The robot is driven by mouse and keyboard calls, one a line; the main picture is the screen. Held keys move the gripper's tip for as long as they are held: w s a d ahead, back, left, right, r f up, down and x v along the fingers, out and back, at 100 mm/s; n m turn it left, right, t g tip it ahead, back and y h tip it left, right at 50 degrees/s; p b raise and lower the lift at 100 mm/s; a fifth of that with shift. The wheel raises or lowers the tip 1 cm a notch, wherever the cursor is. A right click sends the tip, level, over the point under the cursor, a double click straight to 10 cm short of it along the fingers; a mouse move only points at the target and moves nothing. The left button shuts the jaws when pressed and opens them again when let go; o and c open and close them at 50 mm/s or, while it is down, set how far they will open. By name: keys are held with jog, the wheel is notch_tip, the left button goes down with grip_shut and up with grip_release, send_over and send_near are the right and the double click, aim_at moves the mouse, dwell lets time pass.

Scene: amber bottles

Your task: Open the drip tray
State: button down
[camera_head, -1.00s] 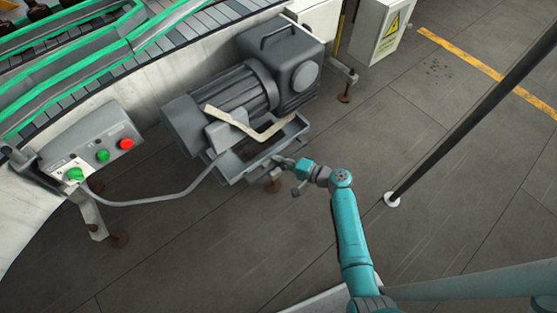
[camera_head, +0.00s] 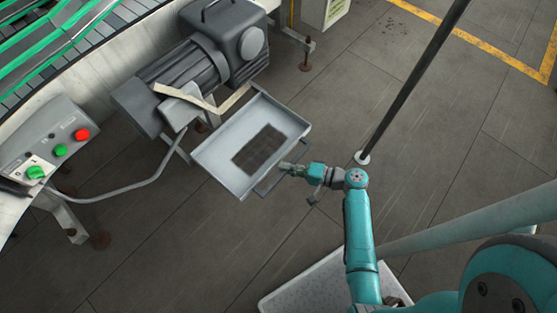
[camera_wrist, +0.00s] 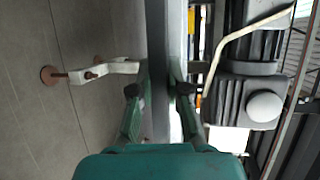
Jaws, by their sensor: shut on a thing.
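The drip tray (camera_head: 226,140) is a shallow light-grey metal tray with a dark rectangular patch on its floor. In the head view it sticks far out from under the grey motor (camera_head: 205,62), tilted in the picture, with its inside exposed. My gripper (camera_head: 284,168) is at the tray's front edge, shut on the dark bar handle (camera_head: 268,182). In the wrist view my gripper's fingers (camera_wrist: 160,92) stand on either side of the dark bar, with the tray's pale front edge beside it. The exact finger contact is partly hidden.
A control box (camera_head: 48,145) with green and red buttons and a cable stands at the left. A cream strip (camera_head: 190,97) lies across the motor. A black pole (camera_head: 410,85) rises right of my gripper. The floor in front of the tray is open.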

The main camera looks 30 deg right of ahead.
jog(key=shift+s+d, duration=0.1)
jog(key=shift+s, duration=0.2)
jog(key=c, duration=1.1)
grip_release()
jog(key=shift+c, duration=0.2)
jog(key=v, duration=1.2)
